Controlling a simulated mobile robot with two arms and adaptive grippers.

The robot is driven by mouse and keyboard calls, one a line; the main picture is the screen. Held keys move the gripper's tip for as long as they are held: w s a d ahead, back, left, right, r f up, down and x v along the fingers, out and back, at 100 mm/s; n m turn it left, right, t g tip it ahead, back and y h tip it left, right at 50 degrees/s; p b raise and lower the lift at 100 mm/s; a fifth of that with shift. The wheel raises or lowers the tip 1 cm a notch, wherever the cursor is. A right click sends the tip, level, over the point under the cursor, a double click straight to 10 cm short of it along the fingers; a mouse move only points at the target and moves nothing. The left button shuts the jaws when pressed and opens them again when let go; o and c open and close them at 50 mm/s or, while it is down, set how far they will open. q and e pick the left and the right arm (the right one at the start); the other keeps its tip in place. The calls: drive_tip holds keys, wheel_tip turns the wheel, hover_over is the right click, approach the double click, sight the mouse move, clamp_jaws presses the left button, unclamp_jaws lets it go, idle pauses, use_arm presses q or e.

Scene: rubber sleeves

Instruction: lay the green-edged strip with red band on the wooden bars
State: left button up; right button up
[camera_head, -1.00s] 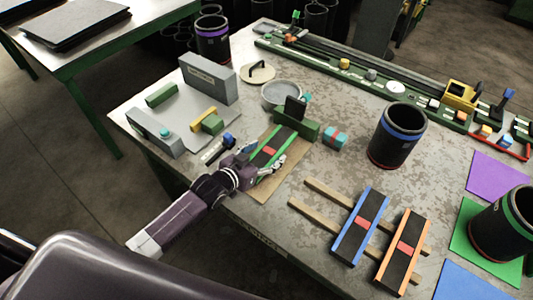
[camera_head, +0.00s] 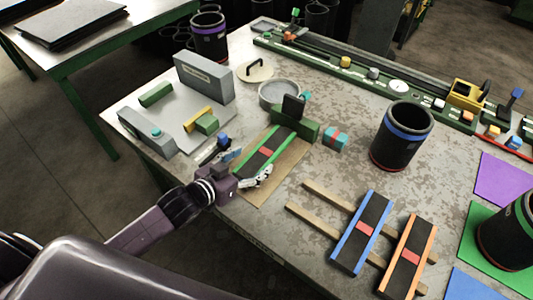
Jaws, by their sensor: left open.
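The green-edged strip with a red band (camera_head: 272,142) lies on a brown board (camera_head: 284,169), its far end against a green block tool with a dark handle. My left gripper (camera_head: 249,167) is open at the near end of this strip, fingers on either side of it. I cannot tell whether they touch it. The wooden bars (camera_head: 325,195) lie to the right, their left ends bare. A blue-edged strip (camera_head: 373,210) and an orange-edged strip (camera_head: 414,240) lie across them, each with a red band. My right gripper is not in view.
A dark cylinder with a blue band (camera_head: 402,136) stands behind the bars. A grey fixture (camera_head: 206,78) and a round grey dish (camera_head: 279,95) stand behind the left gripper. Coloured mats (camera_head: 505,178) lie at the right. Bare tabletop separates board and bars.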

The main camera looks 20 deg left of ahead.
sight(266, 151)
use_arm(q)
drive_tip(key=shift+x, duration=0.85)
drive_tip(key=shift+p+x, duration=0.6)
drive_tip(key=shift+x, duration=1.6)
drive_tip(key=shift+d+r, duration=0.1)
drive_tip(key=shift+c, duration=0.4)
drive_tip(key=c, duration=1.3)
wheel_tip(266, 151, up, 20)
drive_tip(key=s+a+m+g+h, duration=0.1)
drive_tip(key=s+m+g+h, duration=0.3)
drive_tip(key=s, duration=1.3)
drive_tip(key=m+h, duration=0.2)
drive_tip(key=m, duration=0.1)
drive_tip(key=shift+a+g+h, duration=0.3)
drive_tip(key=shift+g+h, duration=0.1)
